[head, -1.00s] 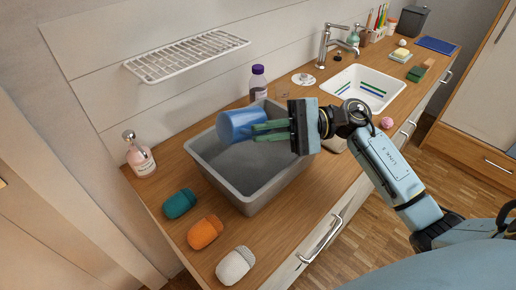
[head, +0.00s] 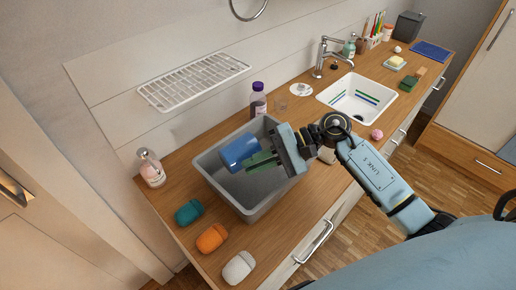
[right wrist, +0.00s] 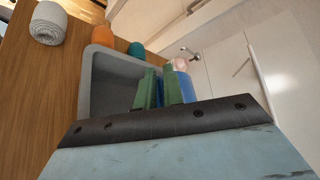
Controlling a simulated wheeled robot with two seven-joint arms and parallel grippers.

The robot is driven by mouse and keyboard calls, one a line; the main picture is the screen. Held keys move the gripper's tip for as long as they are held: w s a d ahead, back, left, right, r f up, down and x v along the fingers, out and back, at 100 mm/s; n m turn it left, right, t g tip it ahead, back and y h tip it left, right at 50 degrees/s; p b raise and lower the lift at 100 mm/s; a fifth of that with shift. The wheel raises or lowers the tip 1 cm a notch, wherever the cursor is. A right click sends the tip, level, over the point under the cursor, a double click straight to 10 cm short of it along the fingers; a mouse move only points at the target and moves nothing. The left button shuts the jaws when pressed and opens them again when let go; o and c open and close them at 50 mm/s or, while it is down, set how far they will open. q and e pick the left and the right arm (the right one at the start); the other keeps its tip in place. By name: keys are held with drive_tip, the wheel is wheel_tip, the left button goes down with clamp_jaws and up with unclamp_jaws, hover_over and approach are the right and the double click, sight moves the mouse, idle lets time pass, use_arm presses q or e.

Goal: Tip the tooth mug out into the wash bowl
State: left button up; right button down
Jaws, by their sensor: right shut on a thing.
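The blue tooth mug (head: 237,149) is held tilted, lying nearly on its side, over the grey wash bowl (head: 260,213). My right gripper (head: 262,160) has its green fingers shut on the mug from the right. The mug is partly within the bowl's outline; I cannot tell whether it touches the bowl. The mug's inside and any contents are hidden. In the right wrist view the green fingers (right wrist: 160,90) stand before the blue mug (right wrist: 186,88), with the grey bowl (right wrist: 95,85) to the left. My left gripper is not in view.
A pump bottle (head: 151,168) stands left of the bowl; teal (head: 188,212), orange (head: 212,237) and white (head: 239,267) rounded items lie in front. A purple-capped bottle (head: 258,100) and small glass (head: 281,106) stand behind. A sink (head: 342,83) is at right. A wire rack (head: 195,80) hangs above.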

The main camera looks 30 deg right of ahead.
drive_tip(key=a+h+p, duration=0.2)
drive_tip(key=h+p, duration=0.2)
drive_tip(key=s+a+h+p, duration=0.1)
drive_tip(key=a+h+p, duration=0.1)
drive_tip(key=h+p, duration=0.2)
drive_tip(key=a+h+p, duration=0.2)
drive_tip(key=h+p, duration=0.2)
drive_tip(key=shift+s+a+f, duration=0.1)
drive_tip(key=shift+s+a, duration=0.1)
drive_tip(key=shift+s, duration=0.2)
drive_tip(key=shift+a+h, duration=0.2)
drive_tip(key=shift+h, duration=1)
drive_tip(key=shift+f+h, duration=0.2)
drive_tip(key=shift+h, duration=0.1)
drive_tip(key=shift+s+a+f+m+t+h+b, duration=0.1)
drive_tip(key=shift+f+m+t+h+b, duration=0.2)
drive_tip(key=shift+h+b, duration=0.6)
